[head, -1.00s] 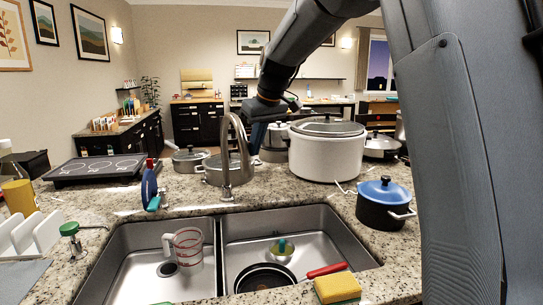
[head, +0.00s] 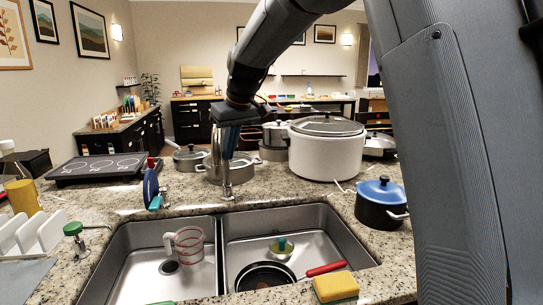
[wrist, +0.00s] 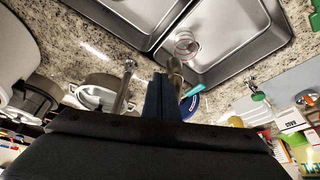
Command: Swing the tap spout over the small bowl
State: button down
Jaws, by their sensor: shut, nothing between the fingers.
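The tap (head: 227,186) stands on the counter behind the divider between the two basins. Its curved metal spout (head: 215,150) is partly hidden by my gripper in the head view; metal of the tap also shows in the wrist view (wrist: 122,92). My gripper (head: 229,155) points down, shut and empty, close beside the spout; I cannot tell whether they touch. Its blue fingers fill the middle of the wrist view (wrist: 163,95). The small bowl (head: 281,250) sits in the right basin with a green-and-blue item in it.
A black frying pan (head: 262,277) with a red handle lies in the right basin. A measuring cup (head: 188,246) stands in the left basin. A blue bottle (head: 150,187) is left of the tap. A large white pot (head: 326,152) and a blue-lidded pot (head: 381,205) stand right.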

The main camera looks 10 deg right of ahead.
jog(key=a+p, duration=0.1)
jog(key=a, duration=0.5)
jog(key=shift+w+a+p, duration=0.35)
jog(key=shift+w+a+p, duration=0.95)
jog(key=shift+w+a, duration=0.35)
jog(key=shift+a, duration=1.3)
jog(key=s+d+r+p, duration=0.4)
jog(key=r, duration=0.3)
jog(key=shift+s+r+p, duration=0.25)
jog(key=shift+p, duration=0.15)
